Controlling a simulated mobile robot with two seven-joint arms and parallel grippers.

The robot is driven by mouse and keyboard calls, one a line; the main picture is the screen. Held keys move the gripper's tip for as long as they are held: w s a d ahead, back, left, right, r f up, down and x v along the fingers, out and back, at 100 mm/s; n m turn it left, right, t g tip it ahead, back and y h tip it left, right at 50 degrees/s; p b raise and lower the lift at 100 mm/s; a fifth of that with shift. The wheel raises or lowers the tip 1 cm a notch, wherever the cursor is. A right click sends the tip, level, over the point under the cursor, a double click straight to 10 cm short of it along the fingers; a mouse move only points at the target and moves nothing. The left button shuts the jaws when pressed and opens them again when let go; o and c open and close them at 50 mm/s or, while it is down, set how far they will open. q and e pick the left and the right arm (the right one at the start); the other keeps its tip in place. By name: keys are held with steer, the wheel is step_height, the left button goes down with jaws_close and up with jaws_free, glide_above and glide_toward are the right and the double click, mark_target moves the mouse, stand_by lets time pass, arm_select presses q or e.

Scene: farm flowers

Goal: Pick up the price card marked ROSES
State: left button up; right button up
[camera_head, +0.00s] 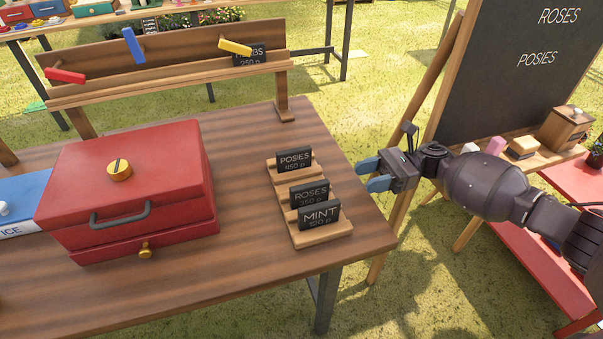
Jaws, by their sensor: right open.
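The black price card marked ROSES (309,193) stands in the middle of a wooden stepped card rack (322,236) on the table. The black POSIES card (294,160) stands behind it. The black MINT card (319,215) stands in front and hides part of the ROSES card's lower edge. My right gripper (368,174) comes in from the right, with blue fingertips spread apart and nothing between them. It is at the table's right edge, to the right of the rack and apart from the cards. My left gripper does not show.
A red box (133,183) with a grey handle fills the table's left part. A blue ICE box (25,204) is beside it. A wooden rack with coloured pegs (165,70) stands behind. A chalkboard (513,75) stands at right. Bare tabletop (240,150) lies between box and rack.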

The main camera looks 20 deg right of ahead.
mark_target(329, 184)
steer(key=shift+w+a, duration=0.15)
steer(key=shift+w, duration=0.25)
steer(key=shift+w+a, duration=0.1)
steer(key=shift+a, duration=0.2)
steer(key=a, duration=0.3)
steer(key=shift+s+a+r+p, duration=0.2)
steer(key=shift+s+a+p, duration=0.1)
steer(key=shift+p, duration=0.05)
steer(key=shift+a+f, duration=0.1)
steer(key=shift+a, duration=0.45)
steer(key=a, duration=0.3)
steer(key=a+p, duration=0.1)
steer(key=shift+s+a+r, duration=0.2)
steer(key=shift+s+a, duration=0.1)
steer(key=shift+a+f, duration=0.15)
steer(key=shift+a, duration=0.2)
jaws_close()
